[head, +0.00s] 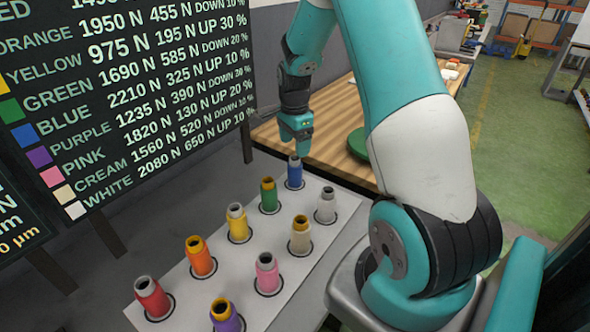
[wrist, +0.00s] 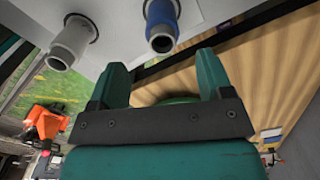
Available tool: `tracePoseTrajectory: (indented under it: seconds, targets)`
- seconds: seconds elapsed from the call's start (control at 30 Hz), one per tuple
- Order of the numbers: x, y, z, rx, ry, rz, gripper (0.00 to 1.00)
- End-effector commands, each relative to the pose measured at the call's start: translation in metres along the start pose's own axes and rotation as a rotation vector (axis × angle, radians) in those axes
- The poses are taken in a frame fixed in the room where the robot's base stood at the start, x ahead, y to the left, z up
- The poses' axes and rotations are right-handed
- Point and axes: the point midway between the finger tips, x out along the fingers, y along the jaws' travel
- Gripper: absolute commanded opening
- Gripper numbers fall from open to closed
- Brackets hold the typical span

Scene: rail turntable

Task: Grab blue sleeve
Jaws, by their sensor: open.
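The blue sleeve (head: 295,176) stands upright in a ringed spot at the far end of the white board, with a grey band at its top. It also shows in the wrist view (wrist: 163,28), beyond the fingertips and between them in width. My gripper (head: 296,150) is above the blue sleeve in the head view, pointing down. In the wrist view my gripper (wrist: 159,75) has its two teal fingers spread apart with nothing between them. The white sleeve (head: 326,206) stands beside the blue one; it shows at the upper left in the wrist view (wrist: 72,44).
The white board (head: 205,297) holds several other upright sleeves, among them green (head: 269,197), yellow (head: 238,224) and cream (head: 300,237). A dark sign (head: 120,80) with colour rows stands at the left. A wooden table (head: 335,115) with a green disc (head: 357,142) lies behind.

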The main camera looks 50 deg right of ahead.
Motion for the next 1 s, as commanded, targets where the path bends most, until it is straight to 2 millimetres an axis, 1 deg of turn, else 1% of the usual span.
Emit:
tracePoseTrajectory:
  seconds: [0.03,0.1,0.37,0.6,0.73,0.93,0.97,1.0]
  targets:
    - [0.008,0.001,0.001,-0.001,-0.001,0.005,0.73]
    - [0.017,0.001,0.001,-0.001,-0.001,0.003,0.73]
    - [0.036,0.000,0.000,-0.002,-0.001,0.003,0.73]
    - [0.071,-0.002,-0.002,-0.002,-0.001,0.003,0.73]
    - [0.079,-0.003,-0.003,-0.002,-0.001,0.000,0.73]
    - [0.080,-0.003,-0.003,-0.002,0.000,-0.001,0.73]
    - [0.080,-0.003,-0.003,-0.002,0.000,-0.001,0.66]
    - [0.080,-0.003,-0.003,-0.002,0.000,-0.001,0.57]
